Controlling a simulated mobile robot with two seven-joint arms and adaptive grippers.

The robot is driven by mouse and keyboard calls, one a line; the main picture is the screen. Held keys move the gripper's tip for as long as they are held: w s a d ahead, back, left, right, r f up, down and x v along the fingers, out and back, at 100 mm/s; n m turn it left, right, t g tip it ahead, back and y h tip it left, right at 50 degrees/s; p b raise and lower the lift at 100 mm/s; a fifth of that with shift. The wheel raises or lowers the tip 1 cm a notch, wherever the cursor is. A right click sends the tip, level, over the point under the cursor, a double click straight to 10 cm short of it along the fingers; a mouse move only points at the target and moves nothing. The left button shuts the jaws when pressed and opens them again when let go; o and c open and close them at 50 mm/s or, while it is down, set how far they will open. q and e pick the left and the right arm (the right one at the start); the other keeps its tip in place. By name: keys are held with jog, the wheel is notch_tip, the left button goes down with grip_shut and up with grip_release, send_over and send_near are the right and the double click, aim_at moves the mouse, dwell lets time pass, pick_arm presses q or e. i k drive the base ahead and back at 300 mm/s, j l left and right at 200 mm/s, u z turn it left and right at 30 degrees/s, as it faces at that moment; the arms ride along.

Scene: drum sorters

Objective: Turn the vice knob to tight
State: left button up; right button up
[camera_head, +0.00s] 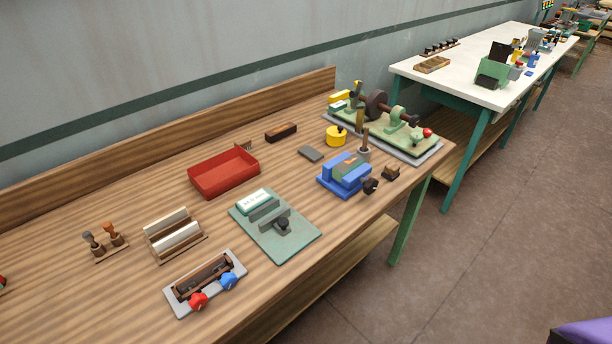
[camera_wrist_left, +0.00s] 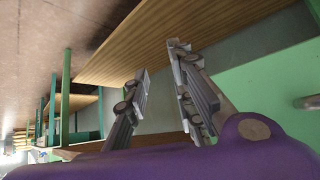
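A blue vice (camera_head: 341,178) stands on the wooden bench in the head view, right of the middle, near the front edge. A dark knob (camera_head: 370,186) sticks out of its front right end. A greenish-brown block lies between its jaws. How tight the knob is set cannot be told. My left gripper (camera_wrist_left: 160,88) shows in the left wrist view with its two grey fingers spread apart and nothing between them. It is away from the vice, near the underside of a wooden surface. The vice does not show in the wrist view. My right gripper is in neither view.
A green plate (camera_head: 297,240) with a black knob lies left of the vice. A small brown block (camera_head: 391,173) and a wooden-handled tool (camera_head: 364,151) stand close to the vice. A green machine (camera_head: 410,136) stands behind. A red tray (camera_head: 224,184) is further left.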

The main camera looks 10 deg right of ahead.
aim_at(370, 186)
jog(key=i+l+u, duration=0.1)
jog(key=l+u, duration=0.15)
jog(key=u, duration=0.15)
jog(key=l+u, duration=0.25)
jog(key=u, duration=0.15)
jog(key=l+u, duration=0.75)
jog(key=k+l+u, duration=0.2)
jog(key=l+u, duration=0.15)
jog(key=l, duration=0.15)
jog(key=k+l+u, duration=0.1)
jog(key=l, duration=0.25)
jog(key=k+l+u, duration=0.1)
jog(key=l, duration=0.25)
jog(key=k+l+u, duration=0.1)
jog(key=k+l, duration=0.15)
jog(key=l, duration=0.1)
